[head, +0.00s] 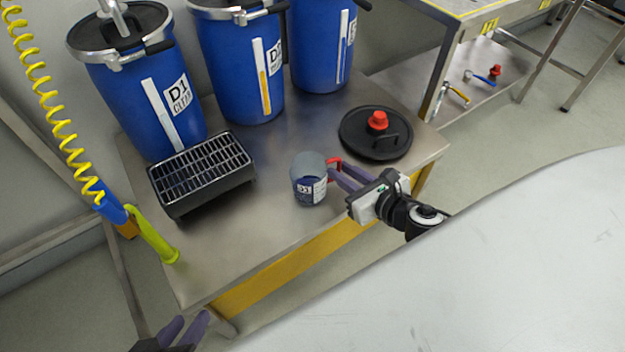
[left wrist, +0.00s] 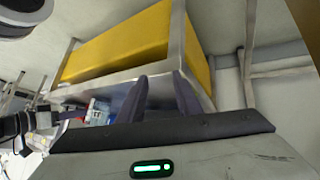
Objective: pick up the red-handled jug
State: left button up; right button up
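The jug (head: 309,184) is a grey, see-through cup with a dark label band and a red handle (head: 334,161) on its right side. It stands upright on the steel table (head: 275,225). My right gripper (head: 337,170) reaches in from the right, with its purple fingertips at the handle. Its fingers look apart, and part of the handle is hidden behind them. I cannot tell whether they touch it. My left gripper (head: 183,328) is open and empty, low in front of the table. Its spread fingers also show in the left wrist view (left wrist: 155,80).
A black rack box (head: 205,175) stands left of the jug. A black lid with a red knob (head: 375,133) lies behind my right gripper. Several blue drums (head: 145,105) line the back. A yellow coiled hose (head: 50,100) hangs at left. Bare tabletop lies in front of the jug.

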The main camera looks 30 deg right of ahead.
jog(key=shift+b+x, duration=1.2)
jog(key=shift+x, duration=1.9)
jog(key=shift+f, duration=0.1)
grip_shut()
